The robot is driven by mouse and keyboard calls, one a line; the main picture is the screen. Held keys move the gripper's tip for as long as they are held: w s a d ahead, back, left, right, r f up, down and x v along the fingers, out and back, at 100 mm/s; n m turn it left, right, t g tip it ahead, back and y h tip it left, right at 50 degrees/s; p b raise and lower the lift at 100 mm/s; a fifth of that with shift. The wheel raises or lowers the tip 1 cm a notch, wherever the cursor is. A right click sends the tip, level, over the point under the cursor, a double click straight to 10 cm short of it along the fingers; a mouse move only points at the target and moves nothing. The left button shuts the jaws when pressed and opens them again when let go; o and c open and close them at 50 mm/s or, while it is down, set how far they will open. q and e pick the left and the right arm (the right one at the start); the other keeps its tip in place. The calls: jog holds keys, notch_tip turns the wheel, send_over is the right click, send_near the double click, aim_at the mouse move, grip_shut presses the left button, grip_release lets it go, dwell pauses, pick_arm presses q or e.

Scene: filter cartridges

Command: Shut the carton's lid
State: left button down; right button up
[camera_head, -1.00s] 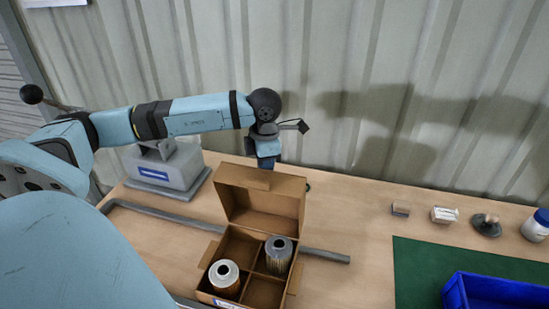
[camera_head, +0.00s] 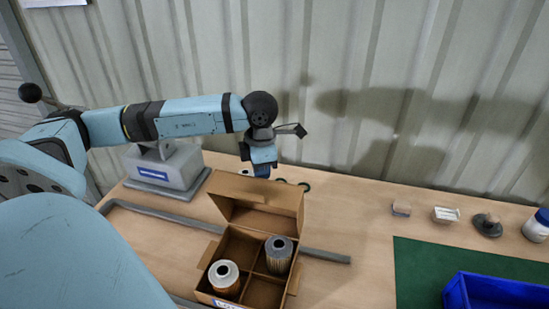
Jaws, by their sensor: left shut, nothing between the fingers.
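The cardboard carton (camera_head: 293,281) stands on the table at the lower middle. Its lid (camera_head: 262,205) is open, hinged at the far side and raised. The carton has divided compartments. A white-topped filter cartridge (camera_head: 224,278) sits in the near left one and a grey-topped cartridge (camera_head: 279,256) in the far right one; the other two look empty. My left gripper (camera_head: 262,171) is shut and empty, pointing down at the lid's upper edge from behind. Its fingertips are partly hidden by the lid, so I cannot tell whether they touch it. My right gripper is out of view.
A grey machine (camera_head: 165,166) stands left behind the carton. A grey bar (camera_head: 160,216) runs across the table and past the carton. Dark rings (camera_head: 304,187) lie behind the lid. A green mat (camera_head: 420,270), blue bin (camera_head: 500,291) and several small items are at right.

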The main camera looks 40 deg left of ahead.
pick_arm(q)
jog(key=shift+s+d, duration=0.15)
jog(key=shift+s, duration=0.15)
notch_tip(320, 180, up, 10)
jog(key=w+a+p, duration=0.1)
jog(key=p, duration=0.4)
jog(key=shift+w, duration=0.4)
dwell(0.4)
jog(key=shift+s+d+f, duration=0.1)
dwell(0.6)
